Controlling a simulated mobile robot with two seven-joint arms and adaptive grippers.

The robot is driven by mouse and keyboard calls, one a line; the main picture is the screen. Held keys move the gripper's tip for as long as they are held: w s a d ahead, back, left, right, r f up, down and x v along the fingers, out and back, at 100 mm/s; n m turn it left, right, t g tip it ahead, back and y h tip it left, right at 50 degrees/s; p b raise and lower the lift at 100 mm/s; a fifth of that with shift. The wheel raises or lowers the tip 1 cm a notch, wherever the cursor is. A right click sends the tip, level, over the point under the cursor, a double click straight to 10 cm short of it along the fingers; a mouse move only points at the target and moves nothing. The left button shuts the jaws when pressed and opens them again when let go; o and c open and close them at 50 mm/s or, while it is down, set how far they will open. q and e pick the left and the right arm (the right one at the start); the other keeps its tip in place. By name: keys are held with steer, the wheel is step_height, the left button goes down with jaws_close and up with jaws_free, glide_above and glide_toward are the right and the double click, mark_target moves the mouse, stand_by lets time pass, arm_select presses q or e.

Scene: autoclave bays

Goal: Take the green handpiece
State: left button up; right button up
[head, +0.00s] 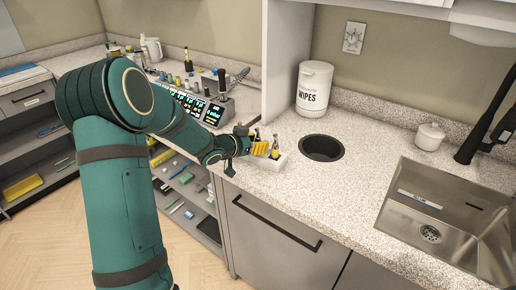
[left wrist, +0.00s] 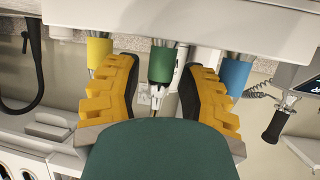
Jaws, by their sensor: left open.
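The green handpiece (left wrist: 162,64) hangs in the middle of the left wrist view, between a yellow handpiece (left wrist: 100,52) and a blue handpiece (left wrist: 234,74). My left gripper (left wrist: 160,88) is open, with one yellow finger on each side of the green one and a visible gap on both sides. I cannot tell how deep the handpiece sits between the fingers. In the head view my left gripper (head: 260,148) is at a small white holder (head: 268,176) on the counter's left part. The green handpiece cannot be made out there. My right gripper is not in view.
Right of the white holder is a round black counter opening (head: 321,148), with a wipes tub (head: 313,88) behind it. A steel sink (head: 455,222) is at the right. A black device with lit screens (head: 212,112) is at the left. The counter's front middle is clear.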

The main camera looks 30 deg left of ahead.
arm_select(q)
steer(key=shift+w+f, duration=0.1)
steer(key=shift+w, duration=0.2)
steer(key=shift+o, duration=0.2)
jaws_close()
